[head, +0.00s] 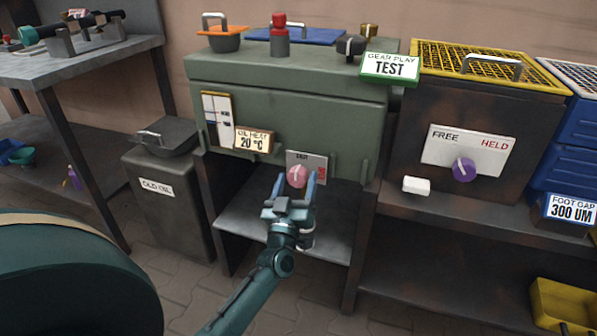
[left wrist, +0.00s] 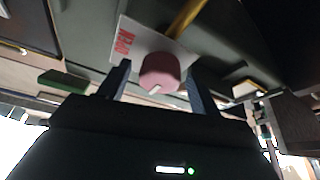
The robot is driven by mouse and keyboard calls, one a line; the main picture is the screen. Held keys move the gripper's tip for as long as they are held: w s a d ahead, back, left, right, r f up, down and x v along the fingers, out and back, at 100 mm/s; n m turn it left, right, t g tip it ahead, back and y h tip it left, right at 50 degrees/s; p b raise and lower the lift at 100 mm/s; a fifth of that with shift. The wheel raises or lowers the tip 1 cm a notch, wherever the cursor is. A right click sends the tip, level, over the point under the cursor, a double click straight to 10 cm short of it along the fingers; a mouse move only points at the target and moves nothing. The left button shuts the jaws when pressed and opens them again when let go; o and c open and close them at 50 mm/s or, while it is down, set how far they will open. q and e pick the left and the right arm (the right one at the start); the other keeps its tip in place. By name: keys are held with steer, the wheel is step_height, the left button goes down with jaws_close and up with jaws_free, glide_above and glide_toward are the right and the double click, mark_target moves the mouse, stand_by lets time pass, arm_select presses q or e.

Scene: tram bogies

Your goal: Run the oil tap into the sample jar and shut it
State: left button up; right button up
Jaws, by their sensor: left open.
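The oil tap's pink round knob (head: 297,175) sits on a pale plate (head: 318,163) low on the front of the green gearbox housing. In the left wrist view the knob (left wrist: 160,73) shows between my fingers, with red lettering on the plate (left wrist: 140,45) beside it. My left gripper (head: 295,186) is open, one finger on each side of the knob; I cannot tell whether they touch it. A small pale rounded thing (head: 307,238), perhaps the sample jar, is mostly hidden behind my gripper above the grey shelf (head: 240,222). My right gripper is out of view.
The green housing (head: 290,115) carries an oil heat sign (head: 254,141) reading 20 °C and a green TEST sign (head: 390,67). A grey old oil bin (head: 165,195) stands left. At right is a brown box with a purple knob (head: 464,169) and FREE/HELD plate.

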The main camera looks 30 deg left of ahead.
arm_select(q)
steer(key=p+v, duration=0.1)
steer(key=v, duration=0.9)
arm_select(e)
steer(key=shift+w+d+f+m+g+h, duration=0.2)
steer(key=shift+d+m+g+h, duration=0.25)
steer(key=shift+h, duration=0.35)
arm_select(q)
steer(key=shift+s, duration=0.1)
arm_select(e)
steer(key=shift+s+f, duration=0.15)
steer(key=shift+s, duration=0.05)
